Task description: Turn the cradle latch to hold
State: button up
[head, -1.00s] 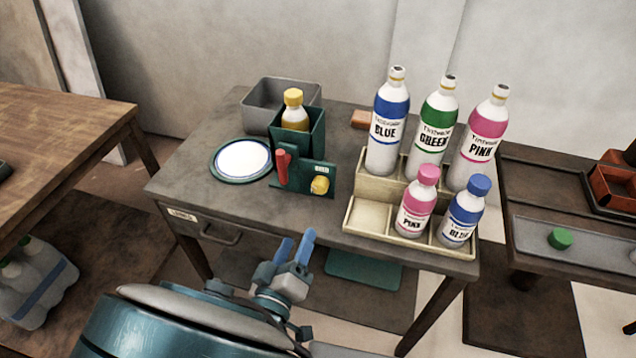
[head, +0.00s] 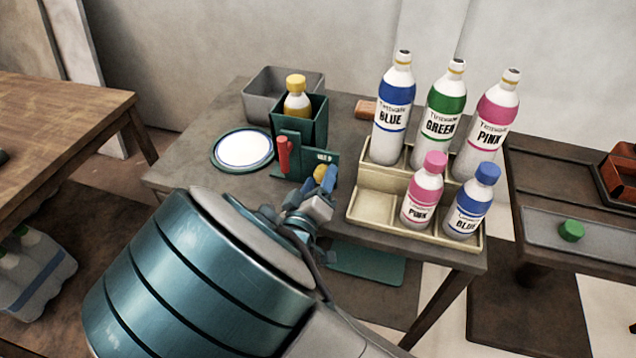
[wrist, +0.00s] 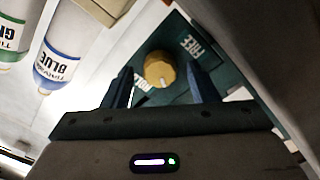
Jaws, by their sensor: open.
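The green cradle (head: 313,125) stands on the grey table and holds a white bottle with a yellow cap (head: 297,98). On its front panel is the round yellow latch knob (head: 320,172), partly hidden by my gripper in the head view. In the wrist view the knob (wrist: 158,70) lies between my open fingers, a little beyond their tips; contact cannot be told. My gripper (head: 314,186) is open and empty in front of the panel.
A red handle (head: 283,155) rises left of the knob. A round plate (head: 243,149) lies further left, and a grey bin (head: 258,108) stands behind. To the right a beige stepped rack (head: 375,212) holds several labelled bottles, close to my gripper.

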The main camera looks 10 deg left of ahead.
jog(key=c, duration=1)
jog(key=shift+o, duration=0.2)
jog(key=shift+m, duration=1.4)
jog(key=m, duration=0.3)
jog(key=shift+d+f+m+b, duration=0.1)
jog(key=shift+m+b, duration=0.2)
jog(key=shift+b, duration=0.05)
jog(key=m+b, duration=0.2)
jog(key=m, duration=0.1)
jog(key=shift+m+b, duration=0.75)
jog(key=shift+m, duration=0.65)
